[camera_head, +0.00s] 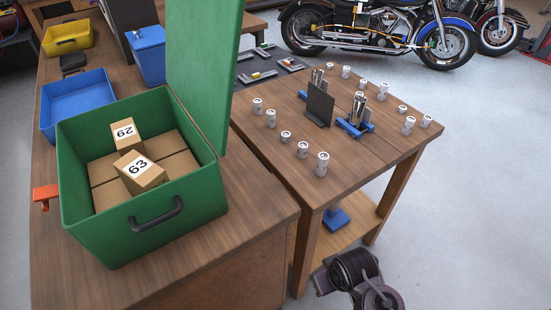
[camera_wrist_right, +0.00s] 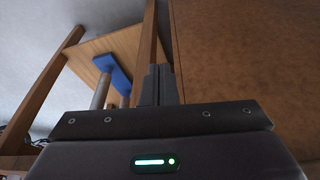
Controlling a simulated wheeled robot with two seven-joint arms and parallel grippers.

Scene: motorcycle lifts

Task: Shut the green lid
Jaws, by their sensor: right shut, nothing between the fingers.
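The green box (camera_head: 150,225) stands on the wooden bench with its black handle (camera_head: 156,214) facing me. Its green lid (camera_head: 200,65) is open and stands about upright along the box's right rim; its top runs out of the picture. Inside the box lie cardboard boxes, two of them labelled 63 (camera_head: 146,176) and 29 (camera_head: 125,136). My right gripper (camera_wrist_right: 158,84) is shut and empty in the right wrist view, beside a brown wooden panel and away from the lid. My left gripper is not in view.
Left of the green box are a blue bin (camera_head: 78,100) and an orange piece (camera_head: 42,194). A second table (camera_head: 350,160) on the right holds several small metal cylinders and tool holders. Part of my arm (camera_head: 355,280) shows below it. Motorcycles (camera_head: 385,30) stand behind on open floor.

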